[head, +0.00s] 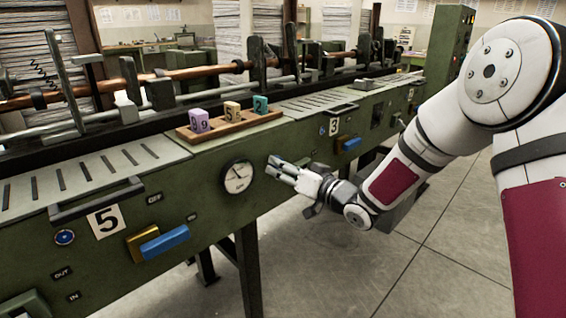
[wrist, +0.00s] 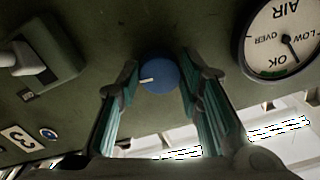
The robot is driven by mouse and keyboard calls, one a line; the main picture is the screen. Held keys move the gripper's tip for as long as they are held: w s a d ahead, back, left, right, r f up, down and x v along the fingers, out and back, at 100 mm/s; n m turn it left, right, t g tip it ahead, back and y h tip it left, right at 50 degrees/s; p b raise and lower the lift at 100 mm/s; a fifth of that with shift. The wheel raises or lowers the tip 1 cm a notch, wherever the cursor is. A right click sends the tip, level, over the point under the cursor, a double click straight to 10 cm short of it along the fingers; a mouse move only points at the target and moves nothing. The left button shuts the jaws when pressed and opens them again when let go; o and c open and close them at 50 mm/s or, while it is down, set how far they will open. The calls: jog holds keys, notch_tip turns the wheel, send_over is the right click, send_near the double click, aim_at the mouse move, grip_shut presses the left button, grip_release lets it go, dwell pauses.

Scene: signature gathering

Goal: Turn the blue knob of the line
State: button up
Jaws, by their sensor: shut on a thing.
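The blue knob (wrist: 160,77) is on the green front panel of the machine. In the wrist view it is round, with a white pointer mark towards the left. My gripper (wrist: 157,88) has one finger on each side of the knob and is shut on it. In the head view my gripper (head: 275,166) reaches the panel just right of the round gauge (head: 238,177), and its fingers hide the knob there.
The gauge (wrist: 281,38), marked AIR, shows upside down in the wrist view. A grey lever on a green housing (wrist: 45,62) sticks out at left there. A wooden rack (head: 229,127) with numbered blocks stands on the machine. Right of the machine's front, the floor (head: 440,250) is open.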

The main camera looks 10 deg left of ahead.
jog(key=shift+m+p, duration=0.45)
jog(key=shift+m, duration=0.15)
jog(key=o, duration=1.2)
jog(key=shift+c, duration=0.2)
jog(key=v, duration=1.2)
dwell(0.9)
